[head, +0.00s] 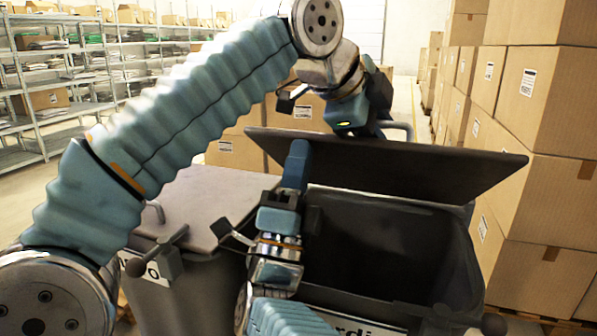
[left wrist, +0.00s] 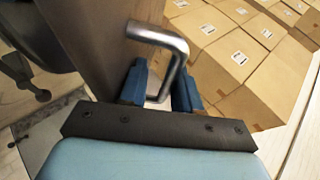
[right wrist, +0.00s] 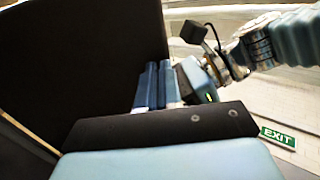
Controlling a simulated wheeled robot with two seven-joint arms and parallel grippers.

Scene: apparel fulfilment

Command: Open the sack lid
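The dark sack lid (head: 430,170) is raised at a tilt above the open dark bin (head: 390,235), whose inside shows below it. My left gripper (head: 357,122) is on the lid's upper, far side. The handle also shows behind the lid (head: 402,127). My right gripper (head: 298,160) is at the lid's left edge, over the bin opening. In the right wrist view its fingers (right wrist: 158,85) are together and empty, close to the lid's dark underside; contact is unclear.
A second bin with a closed grey lid (head: 205,205) stands to the left, partly behind my left arm. Stacked cardboard boxes (head: 545,190) stand close on the right, with more boxes (head: 235,150) behind. Shelving (head: 45,85) lines the far left.

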